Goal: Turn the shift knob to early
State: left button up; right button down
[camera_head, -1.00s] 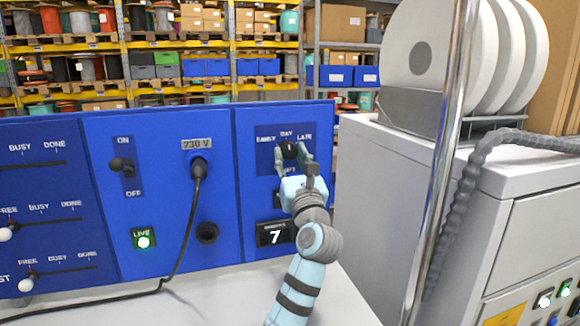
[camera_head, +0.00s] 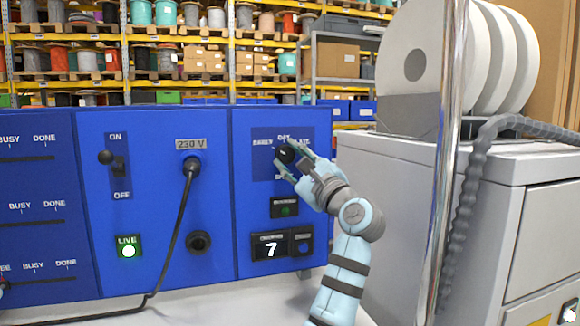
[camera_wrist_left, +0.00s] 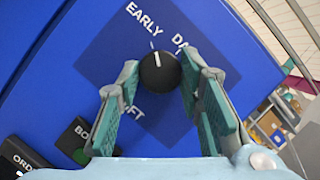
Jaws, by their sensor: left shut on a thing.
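The shift knob (camera_head: 286,155) is a round black knob on the blue panel, with EARLY, DAY and LATE printed above it. It also shows in the left wrist view (camera_wrist_left: 160,74), where its white pointer line points up towards the tick by the word EARLY. My left gripper (camera_head: 290,161) has its fingers on either side of the knob and is shut on it, tilted in from the lower right. In the left wrist view the teal finger pads (camera_wrist_left: 151,100) flank the knob. The LATE label is partly covered by a finger. My right gripper is not in view.
To the left are an on/off switch (camera_head: 106,157), a black cable (camera_head: 176,235) and sliders. A chrome pole (camera_head: 447,150) and grey cabinet (camera_head: 420,210) stand right of my arm.

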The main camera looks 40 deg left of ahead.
pick_arm(q)
jog(key=shift+n, duration=0.5)
jog(key=o, duration=1.2)
jog(key=shift+w, duration=0.1)
jog(key=shift+c, duration=0.2)
jog(key=v, duration=1.2)
jog(key=shift+w+d, duration=0.1)
